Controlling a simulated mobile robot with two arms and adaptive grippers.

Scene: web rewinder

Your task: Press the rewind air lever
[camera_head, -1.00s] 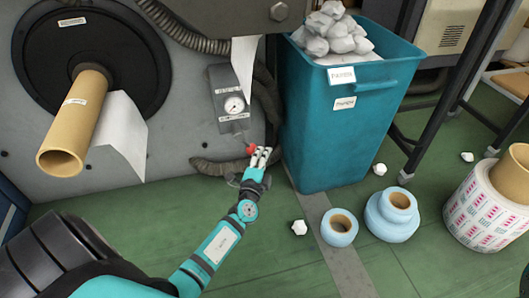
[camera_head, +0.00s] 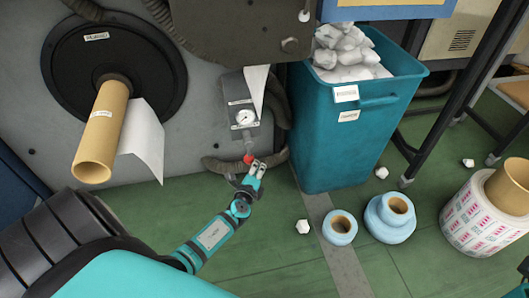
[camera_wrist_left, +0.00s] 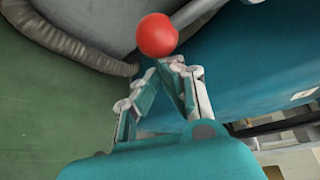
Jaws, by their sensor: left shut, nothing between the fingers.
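The rewind air lever shows as a red ball knob (camera_head: 248,159) below the grey panel with a round gauge (camera_head: 245,117). In the left wrist view the red knob (camera_wrist_left: 157,35) is large, just beyond the fingertips. My left gripper (camera_head: 257,166) is at the knob's lower right in the head view. Its fingers (camera_wrist_left: 168,63) meet at the tips, shut with nothing between them. The tips are very close to the knob; I cannot tell whether they touch it. My right gripper is not in view.
A teal bin (camera_head: 345,150) full of crumpled paper stands right of the lever. A corrugated hose (camera_head: 225,167) runs behind it. A brown core tube (camera_head: 103,130) sticks out at left. Blue rolls (camera_head: 340,227) and a printed roll (camera_head: 485,222) stand on the green floor.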

